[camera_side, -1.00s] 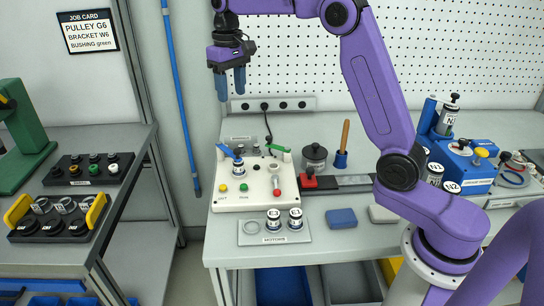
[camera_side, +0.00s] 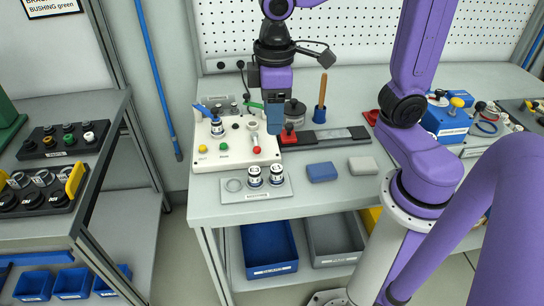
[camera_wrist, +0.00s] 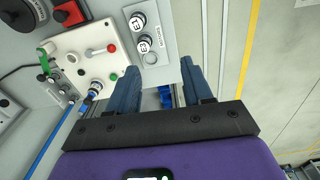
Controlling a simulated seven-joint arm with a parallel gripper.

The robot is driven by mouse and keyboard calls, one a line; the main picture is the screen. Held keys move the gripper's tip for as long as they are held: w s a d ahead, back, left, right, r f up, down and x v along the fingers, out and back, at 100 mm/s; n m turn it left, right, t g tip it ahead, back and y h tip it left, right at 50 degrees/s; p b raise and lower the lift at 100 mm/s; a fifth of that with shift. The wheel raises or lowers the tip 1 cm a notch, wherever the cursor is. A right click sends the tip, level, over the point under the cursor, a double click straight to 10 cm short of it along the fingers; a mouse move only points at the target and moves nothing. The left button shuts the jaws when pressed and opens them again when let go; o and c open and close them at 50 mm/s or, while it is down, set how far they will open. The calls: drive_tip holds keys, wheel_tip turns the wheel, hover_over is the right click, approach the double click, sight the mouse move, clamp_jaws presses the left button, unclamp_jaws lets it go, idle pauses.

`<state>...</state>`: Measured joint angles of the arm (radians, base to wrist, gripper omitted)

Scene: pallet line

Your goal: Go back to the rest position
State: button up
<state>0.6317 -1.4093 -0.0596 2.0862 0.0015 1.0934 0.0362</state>
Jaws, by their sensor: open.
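My gripper (camera_side: 275,128) hangs above the bench, fingers pointing down, in front of the right edge of the white fixture box in the side view. In the wrist view its two blue fingers (camera_wrist: 159,78) are apart with nothing held between them. The fixture also shows in the wrist view (camera_wrist: 88,58).
The grey motors tray (camera_side: 240,196) holds two labelled cylinders and an empty ring spot. A blue block (camera_side: 322,172) and a grey block (camera_side: 363,165) lie to its right. A wooden-handled tool (camera_side: 321,100) stands behind. A side shelf (camera_side: 100,118) with parts racks is at left.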

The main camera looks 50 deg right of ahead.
drive_tip(key=s+d+f+n, duration=0.2)
drive_tip(key=s, duration=0.4)
drive_tip(key=s+d+f+n, duration=0.2)
drive_tip(key=s+d+f, duration=0.1)
drive_tip(key=s, duration=0.4)
drive_tip(key=shift+s+d, duration=0.25)
drive_tip(key=shift+r, duration=0.1)
idle(0.6)
